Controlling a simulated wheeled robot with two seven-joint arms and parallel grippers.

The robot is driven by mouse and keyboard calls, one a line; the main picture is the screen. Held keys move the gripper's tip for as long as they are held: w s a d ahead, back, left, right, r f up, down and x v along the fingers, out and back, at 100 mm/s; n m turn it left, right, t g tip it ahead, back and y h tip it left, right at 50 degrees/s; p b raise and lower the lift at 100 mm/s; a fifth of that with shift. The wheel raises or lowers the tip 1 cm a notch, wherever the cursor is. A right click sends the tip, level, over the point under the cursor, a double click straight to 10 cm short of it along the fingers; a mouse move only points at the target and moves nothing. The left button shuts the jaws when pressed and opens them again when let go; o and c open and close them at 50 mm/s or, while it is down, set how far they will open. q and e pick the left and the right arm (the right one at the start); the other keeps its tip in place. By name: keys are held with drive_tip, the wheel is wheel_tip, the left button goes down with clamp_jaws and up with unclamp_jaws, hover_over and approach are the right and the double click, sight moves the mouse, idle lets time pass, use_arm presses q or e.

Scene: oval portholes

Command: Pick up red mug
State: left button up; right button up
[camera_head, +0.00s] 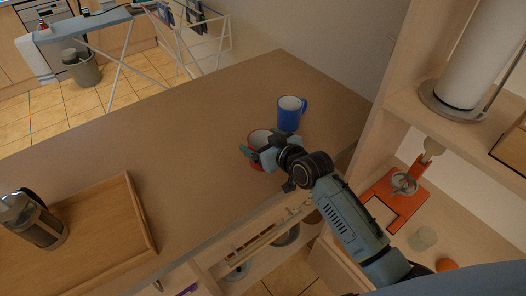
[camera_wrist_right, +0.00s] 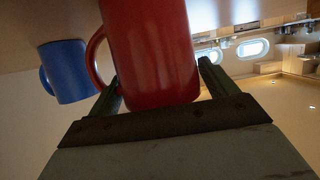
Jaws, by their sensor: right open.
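The red mug (camera_head: 258,137) stands on the brown counter, partly hidden behind my right gripper in the head view. In the right wrist view the red mug (camera_wrist_right: 150,50) fills the middle, with its handle on the left. My right gripper (camera_head: 256,158) is open at the mug. In the wrist view its two fingers (camera_wrist_right: 160,82) show on either side of the mug, the left one close to the handle. I cannot tell whether either finger touches it. My left gripper is not in view.
A blue mug (camera_head: 289,115) stands just behind the red one, also seen in the wrist view (camera_wrist_right: 68,72). A wooden tray (camera_head: 143,222) and a French press (camera_head: 35,220) are at left. Shelves (camera_head: 440,112) rise at right. The counter's (camera_head: 165,130) middle is clear.

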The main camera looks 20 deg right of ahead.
drive_tip(key=c, duration=0.9)
drive_tip(key=shift+r, duration=0.1)
drive_tip(key=shift+c, duration=0.3)
